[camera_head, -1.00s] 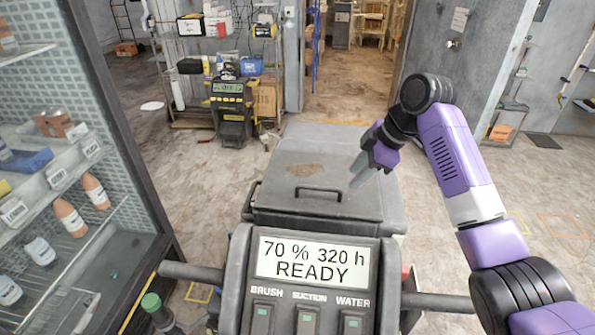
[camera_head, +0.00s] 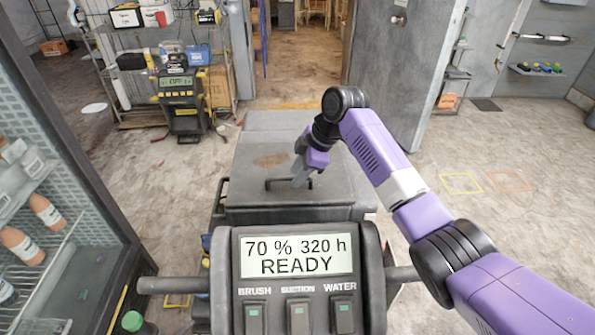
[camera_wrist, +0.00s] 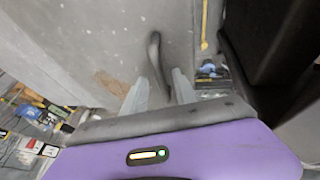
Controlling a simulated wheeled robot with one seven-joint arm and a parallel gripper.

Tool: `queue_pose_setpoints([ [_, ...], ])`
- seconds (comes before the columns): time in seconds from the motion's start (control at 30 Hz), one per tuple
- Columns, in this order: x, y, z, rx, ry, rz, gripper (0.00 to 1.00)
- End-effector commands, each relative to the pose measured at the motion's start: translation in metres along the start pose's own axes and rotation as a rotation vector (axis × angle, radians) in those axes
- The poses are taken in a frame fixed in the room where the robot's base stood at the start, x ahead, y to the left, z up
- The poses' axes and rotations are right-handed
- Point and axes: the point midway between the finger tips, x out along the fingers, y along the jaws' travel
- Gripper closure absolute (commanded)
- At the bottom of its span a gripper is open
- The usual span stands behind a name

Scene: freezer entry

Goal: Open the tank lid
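The grey tank lid (camera_head: 330,160) lies shut on top of the floor-cleaning machine, with a brown stain on it. Its dark bar handle (camera_head: 272,181) is near the lid's front edge and also shows in the wrist view (camera_wrist: 154,55). My gripper (camera_head: 300,180) points down at the right part of the handle. In the wrist view my gripper (camera_wrist: 158,84) has its two grey fingers apart, with the handle's near end between or just beyond them. I cannot tell whether they touch it.
The machine's control panel (camera_head: 297,285) reads "70 % 320 h READY" and stands in front of the lid. A glass-fronted cabinet (camera_head: 85,200) with bottles is close on the left. Shelving (camera_head: 140,115) stands at the back left. Floor to the right is open.

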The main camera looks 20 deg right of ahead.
Motion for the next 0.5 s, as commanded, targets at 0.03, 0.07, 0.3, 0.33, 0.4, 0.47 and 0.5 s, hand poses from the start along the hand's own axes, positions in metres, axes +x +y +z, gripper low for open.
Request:
queue_pose_setpoints([
  [0.03, 0.0008, 0.0, -0.0001, 0.0, 0.0, 0.0, 0.66],
  [0.07, 0.0009, 0.0, -0.0001, 0.0, 0.0, 0.0, 0.66],
  [0.3, 0.0008, -0.0001, -0.0001, 0.0, 0.0, 0.0, 0.81],
  [0.33, 0.0007, 0.0, -0.0001, 0.0, 0.0, 0.0, 0.87],
  [0.4, 0.0006, 0.0, -0.0001, 0.0, 0.0, 0.0, 1.0],
  [0.47, 0.0006, 0.0, -0.0001, 0.0, 0.0, 0.0, 1.0],
  [0.5, 0.0005, 0.0, -0.0001, 0.0, 0.0, 0.0, 1.0],
])
